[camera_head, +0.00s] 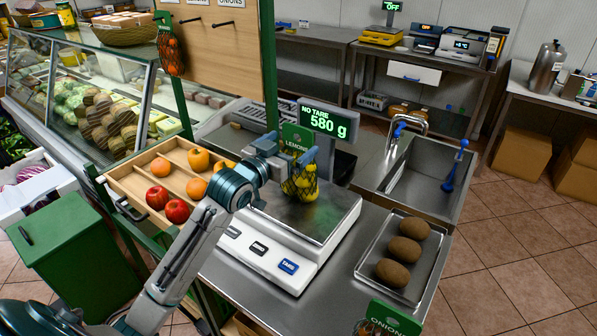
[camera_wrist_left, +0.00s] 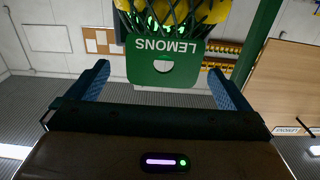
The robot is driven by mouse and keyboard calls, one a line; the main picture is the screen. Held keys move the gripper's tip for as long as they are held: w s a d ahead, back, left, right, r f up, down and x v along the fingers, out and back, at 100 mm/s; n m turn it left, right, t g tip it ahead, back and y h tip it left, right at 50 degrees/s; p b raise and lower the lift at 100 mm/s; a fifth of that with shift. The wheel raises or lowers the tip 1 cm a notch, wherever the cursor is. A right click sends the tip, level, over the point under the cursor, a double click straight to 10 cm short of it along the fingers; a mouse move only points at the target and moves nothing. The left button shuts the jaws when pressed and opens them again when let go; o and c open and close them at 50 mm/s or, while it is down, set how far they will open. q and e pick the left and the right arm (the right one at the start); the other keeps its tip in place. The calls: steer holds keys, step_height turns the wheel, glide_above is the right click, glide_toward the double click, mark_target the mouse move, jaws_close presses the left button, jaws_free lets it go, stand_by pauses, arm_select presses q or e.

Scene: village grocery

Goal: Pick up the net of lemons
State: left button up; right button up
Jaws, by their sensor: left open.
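The net of lemons (camera_head: 302,189) stands on the steel plate of the scale (camera_head: 325,215), its green header tag (camera_head: 297,138) upright above it. The scale's display (camera_head: 329,122) reads "NO TARE 580 g". My left gripper (camera_head: 278,165) is beside the net at tag height, partly in front of it. In the left wrist view the green tag (camera_wrist_left: 163,62), upside down with a hole, lies between the two spread fingers of my left gripper (camera_wrist_left: 160,70), with gaps on both sides. Part of the net (camera_wrist_left: 175,15) shows at the top edge. My right gripper is not in view.
A wooden tray (camera_head: 135,185) with oranges and apples is left of the scale. A metal tray (camera_head: 420,262) with brown potato-like items is on the right, before a sink (camera_head: 428,180). An onions tag (camera_head: 393,318) shows at the bottom. A net with orange contents (camera_head: 172,55) hangs on a board.

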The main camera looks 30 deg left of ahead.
mark_target(302, 131)
arm_select(q)
steer(key=w+p, duration=0.1)
steer(key=w+r+p, duration=0.1)
steer(key=w, duration=0.1)
steer(key=shift+w, duration=0.3)
steer(key=shift+w+d+f, duration=0.1)
steer(key=shift+w, duration=0.5)
steer(key=shift+w+d+f, duration=0.1)
steer(key=shift+w, duration=0.65)
steer(key=shift+s, duration=0.1)
steer(key=shift+c, duration=0.9)
steer(key=c, duration=1.8)
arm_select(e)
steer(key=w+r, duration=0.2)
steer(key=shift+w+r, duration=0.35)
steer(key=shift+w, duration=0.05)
arm_select(q)
steer(key=shift+r, duration=0.2)
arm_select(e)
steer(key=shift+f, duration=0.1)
